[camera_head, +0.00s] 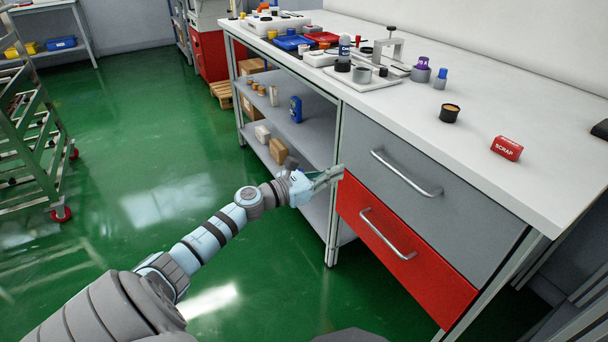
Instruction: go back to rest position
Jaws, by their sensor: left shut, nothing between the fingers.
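My left arm reaches in from the lower left. My left gripper (331,177) is shut and empty, at the left edge of the drawer unit under the workbench. It is close to the top left corner of the red drawer (405,262); whether it touches the unit I cannot tell. The red drawer and the grey drawer (430,165) above it both look closed, each with a metal bar handle. My right gripper is not in view.
Shelves below hold boxes. A wheeled rack (30,130) stands at left. The green floor (140,150) between is clear.

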